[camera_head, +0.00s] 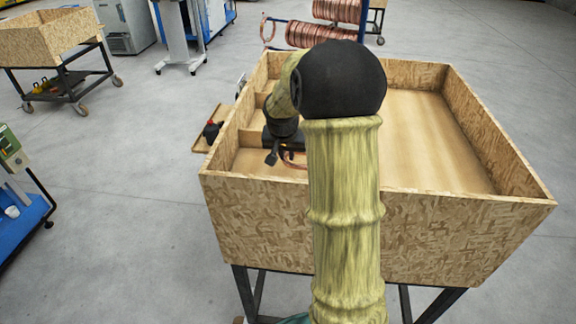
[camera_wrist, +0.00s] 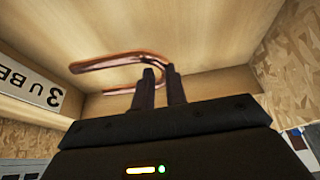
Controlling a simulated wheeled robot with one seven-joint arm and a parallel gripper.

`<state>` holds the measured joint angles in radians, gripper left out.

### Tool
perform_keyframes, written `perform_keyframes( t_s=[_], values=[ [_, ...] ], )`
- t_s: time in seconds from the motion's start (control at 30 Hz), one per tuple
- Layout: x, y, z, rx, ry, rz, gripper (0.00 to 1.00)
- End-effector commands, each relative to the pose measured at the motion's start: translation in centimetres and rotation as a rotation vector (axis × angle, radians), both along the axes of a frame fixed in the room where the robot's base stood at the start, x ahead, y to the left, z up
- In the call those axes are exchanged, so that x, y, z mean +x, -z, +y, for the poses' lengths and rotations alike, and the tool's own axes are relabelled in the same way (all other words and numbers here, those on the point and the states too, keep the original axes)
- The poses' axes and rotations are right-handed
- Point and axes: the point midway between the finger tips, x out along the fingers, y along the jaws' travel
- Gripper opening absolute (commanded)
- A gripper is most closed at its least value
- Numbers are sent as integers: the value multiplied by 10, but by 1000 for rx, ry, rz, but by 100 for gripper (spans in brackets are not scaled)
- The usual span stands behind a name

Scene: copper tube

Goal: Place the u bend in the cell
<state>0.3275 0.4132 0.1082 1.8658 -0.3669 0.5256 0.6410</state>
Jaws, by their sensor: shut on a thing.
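The u bend (camera_wrist: 120,62) is a copper tube bent into a U. My gripper (camera_wrist: 160,75) is shut on it near its curved end, and its two legs reach to the left in the wrist view. In the head view a bit of copper (camera_head: 292,158) shows beside my gripper (camera_head: 278,155), low in the left part of the wooden crate (camera_head: 310,235). The cell (camera_wrist: 200,25) has a pale wooden floor and chipboard walls. A label (camera_wrist: 28,85) reading "3 U BE…" is on its wall. Whether the tube touches the floor cannot be told.
Chipboard dividers (camera_head: 262,100) split the crate's left side into cells. The crate's wide right compartment (camera_head: 425,135) is empty. Copper coils (camera_head: 320,35) hang on a rack behind.

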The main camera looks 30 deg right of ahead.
Motion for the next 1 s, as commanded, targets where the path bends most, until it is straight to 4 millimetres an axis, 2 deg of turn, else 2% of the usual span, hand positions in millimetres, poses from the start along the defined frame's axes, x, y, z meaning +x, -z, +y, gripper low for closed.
perform_keyframes(
  t_s=[0.1,0.4,0.7,1.0],
  values=[
    [0,7,-1,-2,0,-1,0],
    [0,10,-2,-1,4,0,0],
    [-1,44,-3,-1,4,0,0],
    [0,47,-2,-1,2,-1,0]
  ],
)
